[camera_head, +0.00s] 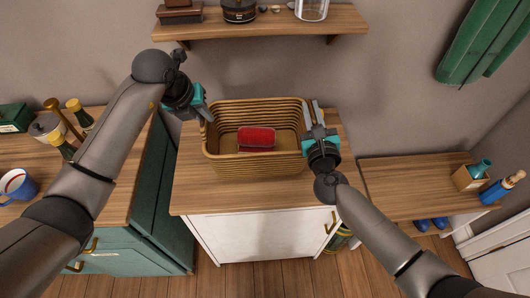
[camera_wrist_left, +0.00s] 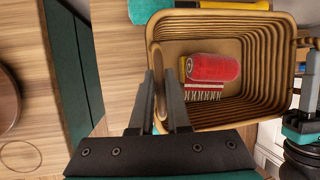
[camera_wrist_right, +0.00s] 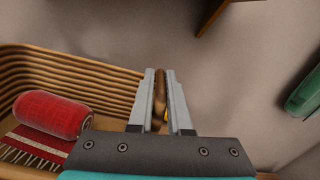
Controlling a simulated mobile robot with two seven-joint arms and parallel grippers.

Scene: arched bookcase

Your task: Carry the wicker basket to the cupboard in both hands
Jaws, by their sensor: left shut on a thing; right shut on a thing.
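The wicker basket (camera_head: 255,168) is on or just over the wooden top of the white cupboard (camera_head: 262,236); I cannot tell whether it touches. It looks level, with a red item (camera_head: 257,138) inside that is a rounded red roll on a striped piece in the left wrist view (camera_wrist_left: 213,68). My left gripper (camera_head: 205,112) is shut on the basket's left rim; its fingers straddle the rim in the left wrist view (camera_wrist_left: 160,100). My right gripper (camera_head: 318,118) is shut on the basket's right rim, also seen in the right wrist view (camera_wrist_right: 160,100).
A wooden shelf (camera_head: 262,22) with jars hangs on the wall above. A green cabinet (camera_head: 130,248) stands left, its counter holding bottles and a blue mug (camera_head: 17,185). A lower bench (camera_head: 405,190) at right holds a small box (camera_head: 470,178) and a blue bottle (camera_head: 500,188).

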